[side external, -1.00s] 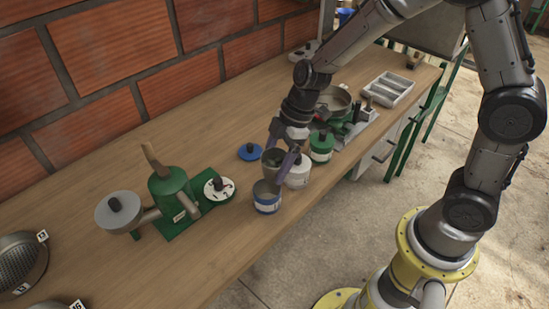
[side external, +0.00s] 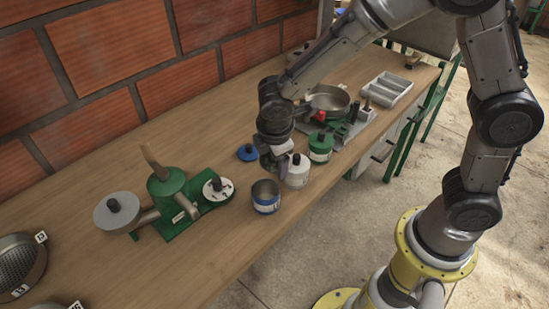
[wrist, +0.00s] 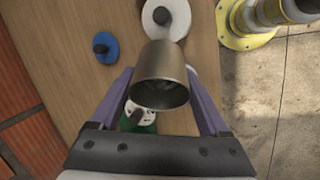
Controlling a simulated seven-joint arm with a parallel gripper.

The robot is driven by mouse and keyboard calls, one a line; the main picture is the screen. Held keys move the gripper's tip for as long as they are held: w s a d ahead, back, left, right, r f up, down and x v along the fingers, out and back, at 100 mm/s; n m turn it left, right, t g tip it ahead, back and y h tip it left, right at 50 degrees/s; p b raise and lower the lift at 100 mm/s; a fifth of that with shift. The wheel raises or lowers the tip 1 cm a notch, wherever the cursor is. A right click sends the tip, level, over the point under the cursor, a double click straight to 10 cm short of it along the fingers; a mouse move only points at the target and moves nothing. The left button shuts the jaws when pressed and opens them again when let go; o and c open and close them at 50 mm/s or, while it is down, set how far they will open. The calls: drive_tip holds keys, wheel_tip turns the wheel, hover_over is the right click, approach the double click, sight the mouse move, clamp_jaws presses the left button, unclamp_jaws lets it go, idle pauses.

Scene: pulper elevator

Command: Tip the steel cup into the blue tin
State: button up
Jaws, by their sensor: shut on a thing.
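My gripper (side external: 272,160) is shut on the steel cup. The cup (wrist: 162,75) shows between the two purple fingers in the wrist view, its open mouth toward the lower edge; its inside looks dark, and I cannot tell what it holds. In the side view the gripper and wrist mostly hide the cup. The blue tin (side external: 266,200), open-topped with a blue and white label, stands upright on the bench in front of my gripper. The gripper is above and slightly behind it in the picture. I cannot make out the blue tin in the wrist view.
A blue lid (side external: 248,152) lies behind. A green device (side external: 172,200) with a white disc is left. A metal pan (side external: 328,100) and grey tray (side external: 386,88) are farther back.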

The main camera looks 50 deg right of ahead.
drive_tip(key=h, duration=0.3)
drive_tip(key=shift+a+f+t, duration=0.1)
drive_tip(key=shift+a+t, duration=0.15)
drive_tip(key=shift+t, duration=0.05)
drive_tip(key=h, duration=0.3)
drive_tip(key=f+n+h, duration=0.1)
drive_tip(key=shift+a+t+h, duration=0.35)
drive_tip(key=shift+t+h, duration=0.05)
drive_tip(key=h, duration=0.2)
drive_tip(key=a+t+h, duration=0.1)
drive_tip(key=h, duration=0.1)
drive_tip(key=shift+s+r+n+h, duration=0.1)
drive_tip(key=shift+s+n+h, duration=0.05)
drive_tip(key=shift+n+h, duration=0.15)
drive_tip(key=h, duration=0.1)
drive_tip(key=t+h, duration=0.1)
drive_tip(key=a+h, duration=0.1)
drive_tip(key=shift+a+r+n+h, duration=0.1)
drive_tip(key=shift+r+n+h, duration=0.15)
drive_tip(key=shift+n+h, duration=0.05)
